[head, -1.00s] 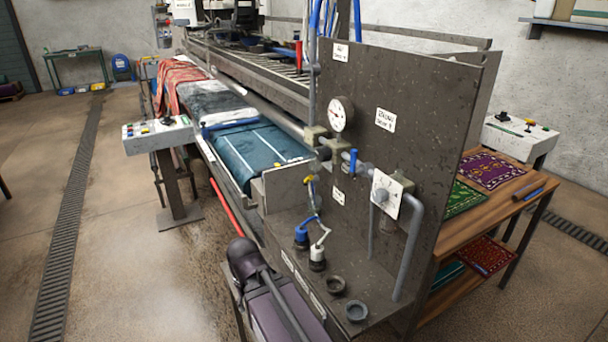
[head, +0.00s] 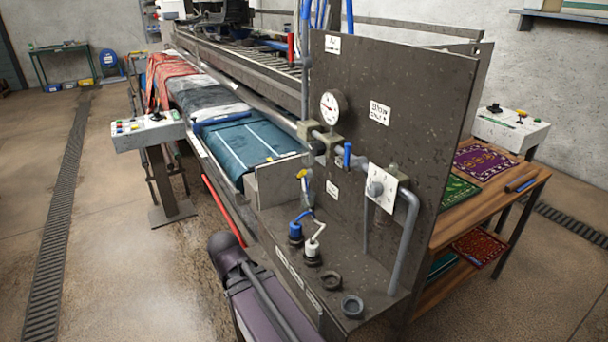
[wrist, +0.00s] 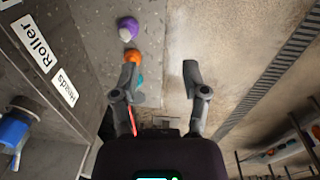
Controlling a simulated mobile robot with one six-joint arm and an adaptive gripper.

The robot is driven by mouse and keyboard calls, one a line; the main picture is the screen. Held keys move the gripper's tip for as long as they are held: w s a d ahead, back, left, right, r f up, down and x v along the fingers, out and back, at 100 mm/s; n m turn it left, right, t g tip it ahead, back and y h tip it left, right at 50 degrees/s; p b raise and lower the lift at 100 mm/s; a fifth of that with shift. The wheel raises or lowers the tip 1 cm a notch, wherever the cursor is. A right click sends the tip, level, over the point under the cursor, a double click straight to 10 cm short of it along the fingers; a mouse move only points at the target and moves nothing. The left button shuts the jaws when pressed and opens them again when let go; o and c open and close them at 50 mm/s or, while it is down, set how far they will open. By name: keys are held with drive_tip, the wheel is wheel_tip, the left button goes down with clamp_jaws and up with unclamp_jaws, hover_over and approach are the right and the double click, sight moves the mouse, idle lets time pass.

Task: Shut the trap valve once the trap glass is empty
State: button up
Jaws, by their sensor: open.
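The upright grey panel (head: 440,95) carries a pipe run with a round gauge (head: 333,106), a blue upright lever (head: 347,155) and a white dial plate (head: 381,188). Below the left end of the run is a small fitting with a yellow handle (head: 302,174). Which part is the trap valve, and whether the trap glass holds liquid, is too small to tell. My gripper (wrist: 160,78) is open and empty in the wrist view, over the floor, with the labelled panel edge to its left.
A blue-capped plug (head: 295,232) and a white-capped plug (head: 313,250) stand on the ledge beside two dark round sockets. A wooden rug table (head: 525,195) stands right. A control console (head: 148,132) stands left. In the wrist view, "Roller" and "Heads" labels mark the left edge.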

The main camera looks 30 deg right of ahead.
drive_tip(key=w+d+n+h+b, duration=0.1)
drive_tip(key=w+d+n+h, duration=0.1)
drive_tip(key=w+d+h, duration=0.4)
drive_tip(key=n+t+h+b, duration=0.3)
drive_tip(key=n+t+h, duration=0.1)
drive_tip(key=n+h, duration=0.65)
approach(301, 174)
drive_tip(key=w+v, duration=0.1)
drive_tip(key=v, duration=0.2)
drive_tip(key=shift+s+f+m, duration=0.15)
drive_tip(key=shift+s+m, duration=0.1)
drive_tip(key=shift+m, duration=0.2)
drive_tip(key=shift+d, duration=0.15)
drive_tip(key=x, duration=1.3)
drive_tip(key=shift+s+d, duration=0.1)
drive_tip(key=shift+d, duration=0.2)
clamp_jaws()
